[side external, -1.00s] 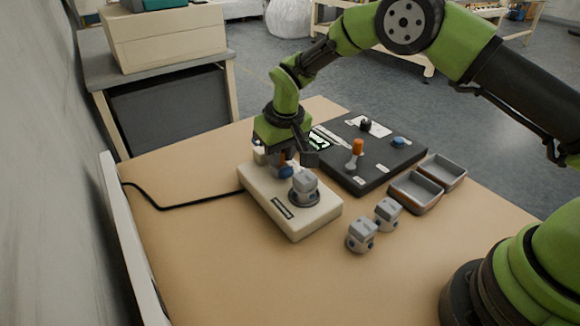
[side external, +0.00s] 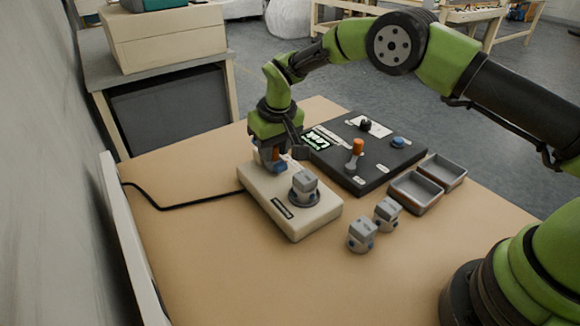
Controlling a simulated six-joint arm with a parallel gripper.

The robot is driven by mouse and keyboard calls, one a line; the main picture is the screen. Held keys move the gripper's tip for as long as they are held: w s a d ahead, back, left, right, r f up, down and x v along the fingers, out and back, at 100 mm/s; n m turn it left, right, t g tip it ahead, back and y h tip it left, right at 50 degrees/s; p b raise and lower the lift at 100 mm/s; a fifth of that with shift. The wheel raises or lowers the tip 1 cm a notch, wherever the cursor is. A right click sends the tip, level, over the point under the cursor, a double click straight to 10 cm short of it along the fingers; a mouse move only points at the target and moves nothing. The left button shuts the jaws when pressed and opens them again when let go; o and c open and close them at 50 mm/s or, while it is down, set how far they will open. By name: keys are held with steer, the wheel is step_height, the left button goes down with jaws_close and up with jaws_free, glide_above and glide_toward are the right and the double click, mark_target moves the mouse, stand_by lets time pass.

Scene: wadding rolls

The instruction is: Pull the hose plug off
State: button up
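A cream box (side external: 312,221) with a dark label lies on the table, a black cable running from its left side. At its far end a small blue part (side external: 279,168) shows just under my gripper (side external: 277,160), with a bit of orange above it. This may be the hose plug; most of it is hidden by the gripper. The fingers are around or right beside it, and I cannot tell whether they touch it. A grey block (side external: 304,183) sits in a dark round ring on the near part of the box.
Behind to the right is a black panel (side external: 385,166) with an upright orange-topped lever (side external: 355,152), a blue button (side external: 398,141) and a lit display. Two grey blocks (side external: 362,236) and two grey trays (side external: 415,192) stand at the right. The front table is clear.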

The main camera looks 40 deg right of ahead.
steer(key=shift+o, duration=0.8)
steer(key=shift+r, duration=3.5)
steer(key=shift+r, duration=0.1)
steer(key=s+d+r+m+t+y, duration=0.1)
steer(key=s+d+r, duration=0.1)
steer(key=s+r, duration=0.55)
steer(key=s+d+r+m+t, duration=0.15)
steer(key=s+r, duration=0.25)
steer(key=r, duration=0.6)
steer(key=s+d+m+t+y, duration=0.1)
steer(key=s+d+t, duration=0.1)
steer(key=s, duration=1.8)
steer(key=shift+d+f, duration=0.2)
steer(key=shift+d, duration=0.2)
